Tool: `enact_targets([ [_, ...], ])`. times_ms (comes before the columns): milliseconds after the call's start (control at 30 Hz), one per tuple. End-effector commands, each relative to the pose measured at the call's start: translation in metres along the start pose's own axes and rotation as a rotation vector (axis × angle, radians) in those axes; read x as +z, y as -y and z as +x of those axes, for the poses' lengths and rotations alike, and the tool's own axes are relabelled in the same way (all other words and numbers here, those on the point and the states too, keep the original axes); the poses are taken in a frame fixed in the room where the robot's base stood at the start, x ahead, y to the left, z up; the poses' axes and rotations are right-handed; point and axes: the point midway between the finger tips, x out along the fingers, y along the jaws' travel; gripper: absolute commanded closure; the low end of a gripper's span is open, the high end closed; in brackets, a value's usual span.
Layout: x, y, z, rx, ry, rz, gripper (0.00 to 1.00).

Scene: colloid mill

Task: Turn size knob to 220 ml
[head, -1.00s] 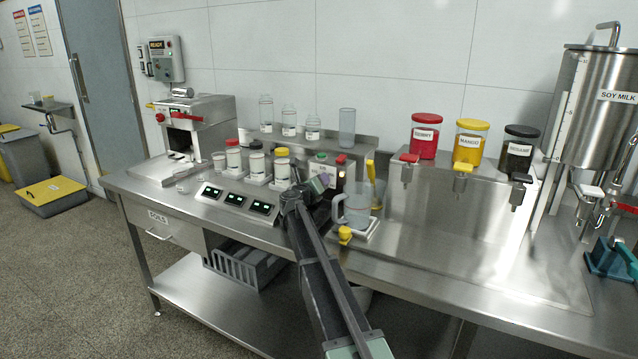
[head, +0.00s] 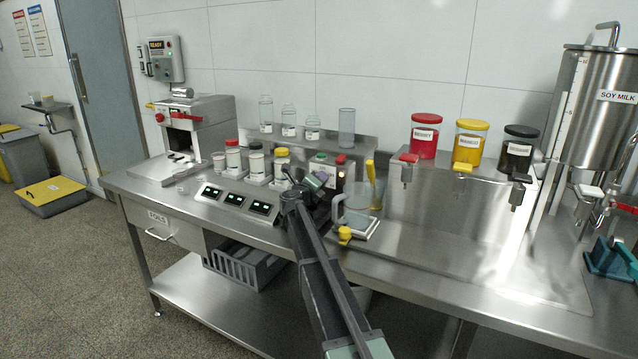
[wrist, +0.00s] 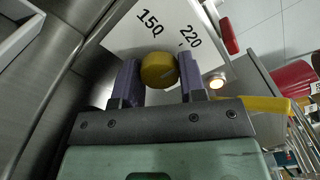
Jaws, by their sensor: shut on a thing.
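The yellow round size knob (wrist: 158,70) sits on a pale panel (wrist: 135,30) in the wrist view. Black labels 150 and 220 are printed beyond it, 150 to the upper left and 220 to the upper right. My gripper (wrist: 160,78) is shut on the knob, with one purple finger on each side. A thin pale line shows on the knob's right part, but I cannot tell exactly which label it points at. In the head view my gripper (head: 318,182) is at the dispenser box on the counter and hides the knob.
A clear jug (head: 355,209) stands on a small platform just right of my gripper. A lit round lamp (wrist: 216,80), a red part (wrist: 228,37) and a yellow lever (wrist: 250,104) are close to the right finger. Lidded jars (head: 256,163) and small displays (head: 234,199) are on the left.

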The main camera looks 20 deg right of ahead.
Motion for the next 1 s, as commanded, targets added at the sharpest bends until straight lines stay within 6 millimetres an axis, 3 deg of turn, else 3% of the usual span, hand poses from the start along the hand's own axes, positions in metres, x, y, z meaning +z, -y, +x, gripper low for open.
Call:
enact_targets([
  [167,0.0,0.0,-0.001,0.0,-0.001,0.001,0.86],
  [200,0.0,0.0,-0.001,0.0,-0.001,0.002,0.58],
  [333,0.0,0.0,0.0,0.0,0.0,0.002,0.38],
  [667,0.0,0.0,-0.004,0.0,0.0,0.002,0.37],
  [1000,-0.001,0.001,-0.066,0.001,0.002,0.002,0.37],
])
